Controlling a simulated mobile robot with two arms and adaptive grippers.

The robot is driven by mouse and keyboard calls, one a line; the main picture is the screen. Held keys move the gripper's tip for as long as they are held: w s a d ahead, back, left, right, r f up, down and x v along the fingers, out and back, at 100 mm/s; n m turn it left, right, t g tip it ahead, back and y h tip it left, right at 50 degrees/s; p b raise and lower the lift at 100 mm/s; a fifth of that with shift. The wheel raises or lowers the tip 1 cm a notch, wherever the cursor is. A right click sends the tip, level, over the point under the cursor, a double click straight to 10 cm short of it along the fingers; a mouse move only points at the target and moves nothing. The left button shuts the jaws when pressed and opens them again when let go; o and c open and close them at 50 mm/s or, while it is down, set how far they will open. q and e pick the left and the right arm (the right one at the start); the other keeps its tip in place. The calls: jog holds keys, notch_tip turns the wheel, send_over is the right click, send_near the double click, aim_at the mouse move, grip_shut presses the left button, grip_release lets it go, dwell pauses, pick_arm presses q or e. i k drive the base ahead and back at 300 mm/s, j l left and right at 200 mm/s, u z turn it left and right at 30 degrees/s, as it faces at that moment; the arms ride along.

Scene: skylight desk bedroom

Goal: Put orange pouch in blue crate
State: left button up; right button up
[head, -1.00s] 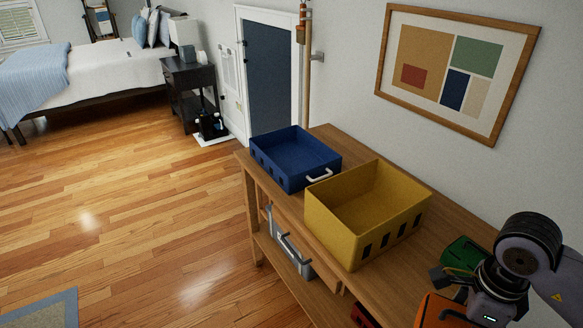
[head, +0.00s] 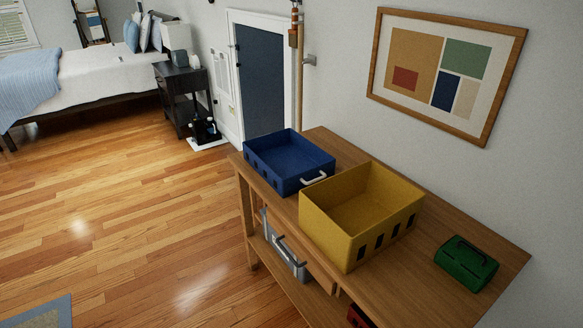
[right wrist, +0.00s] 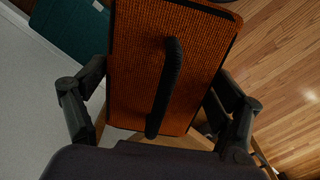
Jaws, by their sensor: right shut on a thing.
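The orange pouch (right wrist: 135,60), a flat ribbed block with a black strap handle, fills the middle of the right wrist view. My right gripper (right wrist: 160,75) has a finger on each side of it and is shut on it. Neither the pouch nor my right gripper shows in the head view. The blue crate (head: 262,164) stands at the far left end of the wooden table, with a white handle on its near side. Its visible inside looks empty. My left gripper is in neither view.
A yellow crate (head: 322,221) stands right beside the blue crate, on the near side. A green pouch (head: 466,264) lies near the right end of the table (head: 440,223). The wall is close behind the table. Open wood floor (head: 130,215) lies to the left.

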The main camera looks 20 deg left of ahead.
aim_at(287, 166)
jog(key=j+z, duration=0.1)
jog(key=z, duration=0.85)
jog(key=j+z, duration=0.15)
jog(key=z, duration=0.35)
jog(key=j+z, duration=0.1)
jog(key=z, duration=0.85)
jog(key=k+j+z, duration=0.1)
jog(key=z, duration=0.9)
jog(key=k+j+z, duration=0.1)
jog(key=k+z, duration=0.5)
jog(key=k+u, duration=0.3)
jog(key=k+j+u, duration=0.35)
jog(key=k+u, duration=0.1)
jog(key=u, duration=0.8)
jog(key=k+u, duration=0.15)
jog(key=u, duration=0.3)
jog(key=j+u, duration=0.15)
jog(key=u, duration=0.3)
